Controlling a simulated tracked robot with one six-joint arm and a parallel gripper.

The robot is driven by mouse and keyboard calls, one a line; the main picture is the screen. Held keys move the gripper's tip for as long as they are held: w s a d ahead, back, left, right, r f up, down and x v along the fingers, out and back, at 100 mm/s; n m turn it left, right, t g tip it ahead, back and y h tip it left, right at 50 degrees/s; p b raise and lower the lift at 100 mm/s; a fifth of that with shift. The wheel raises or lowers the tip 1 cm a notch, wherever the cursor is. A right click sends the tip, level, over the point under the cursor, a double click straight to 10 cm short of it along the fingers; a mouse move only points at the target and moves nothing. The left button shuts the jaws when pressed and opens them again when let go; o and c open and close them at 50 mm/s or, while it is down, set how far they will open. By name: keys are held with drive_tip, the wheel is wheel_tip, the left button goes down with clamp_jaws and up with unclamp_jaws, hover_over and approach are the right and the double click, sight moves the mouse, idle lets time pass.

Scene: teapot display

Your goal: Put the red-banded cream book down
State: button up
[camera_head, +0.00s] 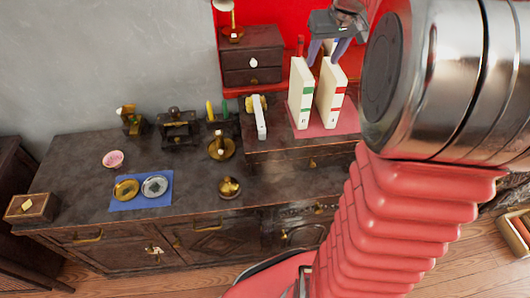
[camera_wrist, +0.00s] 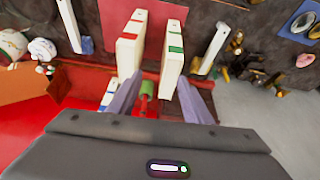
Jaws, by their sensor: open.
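The red-banded cream book (camera_head: 330,93) stands upright on a red mat (camera_head: 350,121) on the raised dark chest. A green-banded cream book (camera_head: 301,94) stands just left of it, with a gap between. In the wrist view the red-banded book (camera_wrist: 130,45) is left and the green-banded book (camera_wrist: 173,50) right, with the mat (camera_wrist: 153,38) showing between them. My gripper (camera_head: 328,54) is open at the books' tops. In the wrist view its fingers (camera_wrist: 157,100) are spread wide with no book held; the left one is close to the red-banded book. Whether it touches is unclear.
A slim white upright object (camera_head: 260,118) stands left of the books. Brass pieces (camera_head: 221,149) and a blue cloth (camera_head: 143,204) with two round items lie on the dark sideboard. A small drawer cabinet (camera_head: 252,58) stands behind. My arm hides the right side.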

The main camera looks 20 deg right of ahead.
drive_tip(key=s+a+n, duration=0.1)
drive_tip(key=s+a, duration=0.4)
drive_tip(key=a, duration=0.4)
drive_tip(key=s+a+n, duration=0.1)
drive_tip(key=s+a, duration=0.4)
drive_tip(key=a, duration=0.5)
drive_tip(key=s+a+f+t+y, duration=0.1)
drive_tip(key=s+a+f, duration=0.4)
drive_tip(key=s+a, duration=0.3)
drive_tip(key=s, duration=0.3)
drive_tip(key=shift+s+a+f+n, duration=0.15)
drive_tip(key=shift+a+n, duration=0.2)
drive_tip(key=shift+n, duration=0.05)
drive_tip(key=shift+o, duration=0.3)
